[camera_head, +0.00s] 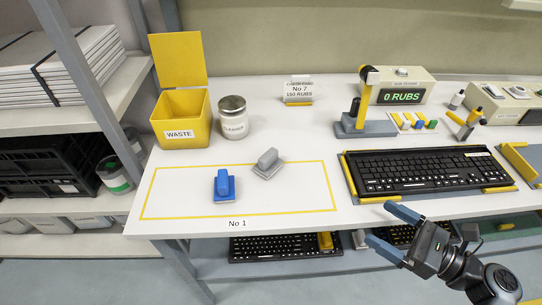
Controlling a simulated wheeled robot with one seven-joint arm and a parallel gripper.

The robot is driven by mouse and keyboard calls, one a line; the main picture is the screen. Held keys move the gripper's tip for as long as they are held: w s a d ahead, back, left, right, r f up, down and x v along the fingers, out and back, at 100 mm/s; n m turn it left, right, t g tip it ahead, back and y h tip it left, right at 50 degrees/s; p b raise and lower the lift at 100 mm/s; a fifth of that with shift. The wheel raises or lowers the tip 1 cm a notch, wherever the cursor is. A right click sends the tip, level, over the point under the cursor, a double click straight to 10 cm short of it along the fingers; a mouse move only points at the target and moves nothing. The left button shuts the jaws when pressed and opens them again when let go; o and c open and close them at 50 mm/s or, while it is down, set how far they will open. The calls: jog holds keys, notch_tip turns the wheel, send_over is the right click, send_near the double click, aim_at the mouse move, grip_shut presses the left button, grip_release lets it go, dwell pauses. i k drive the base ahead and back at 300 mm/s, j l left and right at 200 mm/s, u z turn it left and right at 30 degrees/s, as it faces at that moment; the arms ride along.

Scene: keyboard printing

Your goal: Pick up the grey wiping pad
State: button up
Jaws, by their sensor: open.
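The grey wiping pad (268,164) lies on the white table inside the yellow outlined area marked No 1, near its upper middle. It has a raised grey handle on a flat base and sits turned at an angle. A blue pad (224,185) of similar shape lies to its lower left, a small gap apart. My gripper (380,228) is at the table's front edge, to the lower right of the grey pad. Its two blue-grey fingers point left and are spread apart with nothing between them.
A yellow waste box (183,131) with its lid up and a white cleaner jar (233,123) stand behind the pads. A black keyboard (420,172) sits in a yellow-cornered fixture on the right. The outlined area's right part is clear. Grey shelving (120,85) stands left.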

aim_at(269, 163)
jog(key=i+j, duration=0.3)
jog(key=j, duration=0.15)
jog(key=i+j, duration=0.3)
jog(key=j, duration=0.2)
